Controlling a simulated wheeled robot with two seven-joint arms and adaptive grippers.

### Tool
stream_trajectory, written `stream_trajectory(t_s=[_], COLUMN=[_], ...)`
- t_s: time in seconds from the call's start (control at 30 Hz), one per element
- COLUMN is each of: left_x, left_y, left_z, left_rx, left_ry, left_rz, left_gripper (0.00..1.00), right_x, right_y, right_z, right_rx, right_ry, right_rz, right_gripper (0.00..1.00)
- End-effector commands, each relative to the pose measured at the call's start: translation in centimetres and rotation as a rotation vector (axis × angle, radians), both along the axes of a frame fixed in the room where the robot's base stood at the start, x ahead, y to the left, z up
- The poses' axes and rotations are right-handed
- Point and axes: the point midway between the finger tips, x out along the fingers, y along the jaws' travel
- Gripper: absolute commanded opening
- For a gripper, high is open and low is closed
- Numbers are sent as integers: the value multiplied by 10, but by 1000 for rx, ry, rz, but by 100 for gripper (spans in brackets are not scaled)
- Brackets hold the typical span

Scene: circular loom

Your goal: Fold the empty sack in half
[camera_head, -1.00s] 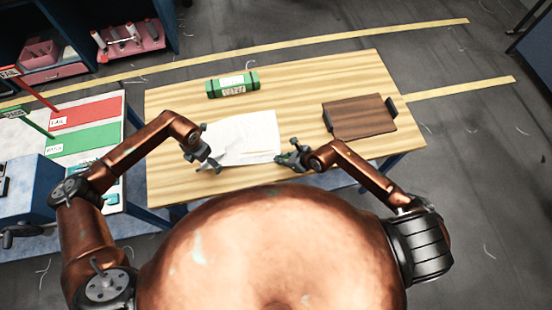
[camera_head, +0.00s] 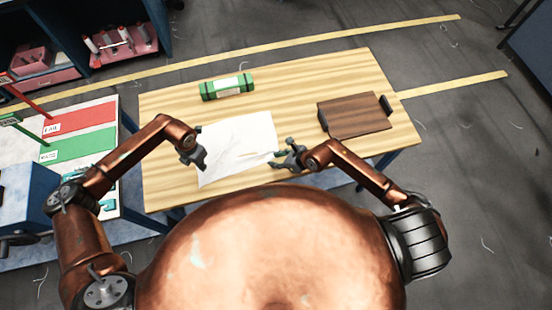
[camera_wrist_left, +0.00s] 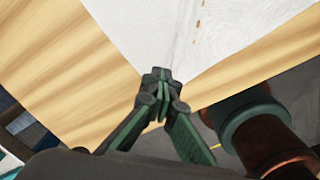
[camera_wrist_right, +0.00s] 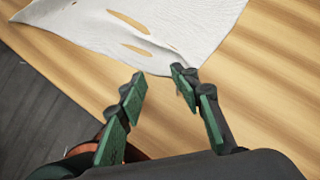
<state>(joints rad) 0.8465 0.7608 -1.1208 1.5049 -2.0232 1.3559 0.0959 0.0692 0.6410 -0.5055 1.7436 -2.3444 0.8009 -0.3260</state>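The empty sack (camera_head: 240,140) is a white, thin sheet lying spread near the middle of the table, with a few tan patches. My left gripper (camera_head: 203,168) is over its left edge. In the left wrist view my left gripper (camera_wrist_left: 160,76) has its fingertips together in front of the sack's corner (camera_wrist_left: 185,30). In the head view that near-left corner shows bare below the gripper. My right gripper (camera_head: 280,160) is by the near-right corner. In the right wrist view my right gripper (camera_wrist_right: 157,75) is open, its fingers astride the sack's corner (camera_wrist_right: 160,45).
The wooden table (camera_head: 300,90) carries a green roll with a white label (camera_head: 227,87) at the back left and a brown board (camera_head: 355,117) at the right. A side table with red and green pads (camera_head: 80,145) stands at the left. Bare wood lies between sack and board.

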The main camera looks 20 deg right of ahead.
Motion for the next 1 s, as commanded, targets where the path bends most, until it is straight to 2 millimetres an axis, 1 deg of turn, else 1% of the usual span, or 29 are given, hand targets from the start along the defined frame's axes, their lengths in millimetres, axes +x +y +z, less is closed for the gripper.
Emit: stream_trajectory(t_s=[0.03, 0.17, 0.4, 0.47, 0.57, 0.7, 0.8, 0.9, 1.0], left_x=[0, 0, 0, 0, 0, 0, 0, 0, 0], left_y=[0, 0, 0, 0, 0, 0, 0, 0, 0], left_z=[0, 0, 0, 0, 0, 0, 0, 0, 0], left_rx=[0, 0, 0, 0, 0, 0, 0, 0, 0], left_ry=[0, 0, 0, 0, 0, 0, 0, 0, 0], left_rz=[0, 0, 0, 0, 0, 0, 0, 0, 0], left_gripper=[0, 0, 0, 0, 0, 0, 0, 0, 0], right_x=[-1, -1, -1, -3, -10, -28, -40, -46, -45], right_y=[0, 0, -1, -3, -15, -33, -41, -44, -42], right_z=[-2, -2, -1, 2, 16, 48, 66, 74, 72], right_rx=[-2, -2, -1, -2, -1, 0, -1, -1, 0], right_ry=[4, 4, 3, 3, 1, -1, -1, 2, 3], right_rz=[0, 0, 0, -1, -6, -7, -3, -1, -1], right_gripper=[34, 43, 44, 44, 44, 44, 44, 44, 44])
